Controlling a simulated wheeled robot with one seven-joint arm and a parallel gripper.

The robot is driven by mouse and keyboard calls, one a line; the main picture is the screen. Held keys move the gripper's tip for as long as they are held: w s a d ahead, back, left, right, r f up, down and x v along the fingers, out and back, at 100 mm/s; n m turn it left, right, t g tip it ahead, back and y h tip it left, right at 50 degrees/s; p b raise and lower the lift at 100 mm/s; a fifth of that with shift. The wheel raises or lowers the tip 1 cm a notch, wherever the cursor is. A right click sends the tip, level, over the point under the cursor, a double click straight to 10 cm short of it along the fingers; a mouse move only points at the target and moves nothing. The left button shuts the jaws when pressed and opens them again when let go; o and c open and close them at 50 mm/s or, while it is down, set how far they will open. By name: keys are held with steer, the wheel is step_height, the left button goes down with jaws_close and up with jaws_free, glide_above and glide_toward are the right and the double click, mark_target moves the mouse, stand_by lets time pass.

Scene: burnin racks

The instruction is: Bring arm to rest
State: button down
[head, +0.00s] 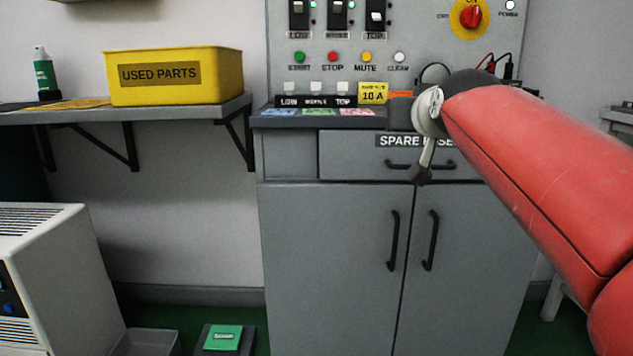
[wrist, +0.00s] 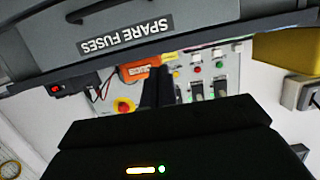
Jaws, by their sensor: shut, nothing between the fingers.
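My red arm reaches in from the right in the head view, in front of the grey cabinet (head: 330,230). My gripper (head: 420,176) hangs at its end, in front of the drawer (head: 350,168) labelled spare fuses and partly covering that label. In the wrist view my gripper (wrist: 158,78) shows two dark fingers together with nothing between them. That view is upside down, with the drawer (wrist: 60,40) at the top and the control panel (wrist: 215,75) beyond the fingers. I cannot tell whether the fingers touch anything.
A yellow used parts bin (head: 210,88) and a green bottle (head: 44,75) stand on the wall shelf (head: 190,113) at left. A white machine (head: 60,285) stands at lower left. An orange item (wrist: 140,72) lies near the fingertips in the wrist view.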

steer(key=s+f+g, duration=0.5)
steer(key=s+f, duration=0.9)
steer(key=f, duration=0.3)
steer(key=s+f+g, duration=0.5)
steer(key=s+f, duration=1)
steer(key=f, duration=0.2)
step_height(320, 180, up, 14)
steer(key=w+p, duration=0.1)
steer(key=p, duration=1.2)
steer(key=shift+a, duration=0.2)
